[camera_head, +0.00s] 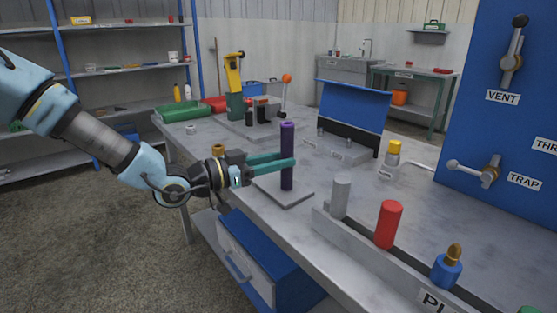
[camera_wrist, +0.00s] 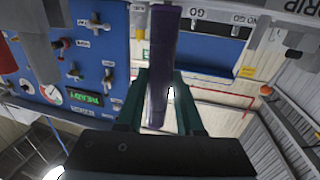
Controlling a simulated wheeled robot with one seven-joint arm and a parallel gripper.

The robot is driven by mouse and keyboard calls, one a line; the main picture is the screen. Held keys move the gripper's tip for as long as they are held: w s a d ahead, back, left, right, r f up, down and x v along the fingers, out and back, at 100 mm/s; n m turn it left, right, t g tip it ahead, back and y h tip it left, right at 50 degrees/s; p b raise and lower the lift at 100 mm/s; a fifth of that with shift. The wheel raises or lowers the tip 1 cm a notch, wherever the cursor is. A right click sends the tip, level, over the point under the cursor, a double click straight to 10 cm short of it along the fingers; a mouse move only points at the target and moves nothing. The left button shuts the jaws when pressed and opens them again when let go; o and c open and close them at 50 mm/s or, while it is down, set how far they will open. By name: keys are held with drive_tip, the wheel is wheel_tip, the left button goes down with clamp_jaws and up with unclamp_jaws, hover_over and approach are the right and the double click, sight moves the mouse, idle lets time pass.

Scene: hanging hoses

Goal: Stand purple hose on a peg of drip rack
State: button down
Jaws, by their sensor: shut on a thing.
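The purple hose (camera_head: 287,155) is a straight upright tube in the head view. My gripper (camera_head: 291,168) reaches in from the left with its teal fingers shut around the hose's middle. The hose's lower end shows just over a flat grey plate (camera_head: 292,197); I cannot tell whether it touches. In the wrist view the hose (camera_wrist: 163,60) runs between the two teal fingers (camera_wrist: 160,95). A label ending in "RIP" (camera_wrist: 301,6) shows at the wrist view's top right corner. No drip rack label is readable in the head view, and no bare peg shows on the plate.
A rail with a grey cylinder (camera_head: 341,196), a red cylinder (camera_head: 389,224) and a blue fitting (camera_head: 447,268) lies at the front right. A blue board (camera_head: 353,103) stands behind the hose. A yellow-topped bottle (camera_head: 392,158) and a blue valve panel (camera_head: 463,115) are right.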

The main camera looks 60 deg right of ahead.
drive_tip(key=shift+f, duration=0.2)
drive_tip(key=shift+c, duration=2.3)
unclamp_jaws()
drive_tip(key=v, duration=1)
drive_tip(key=shift+w+a+b, duration=0.15)
drive_tip(key=shift+a+b, duration=0.25)
drive_tip(key=shift+b, duration=0.05)
drive_tip(key=shift+r, duration=0.1)
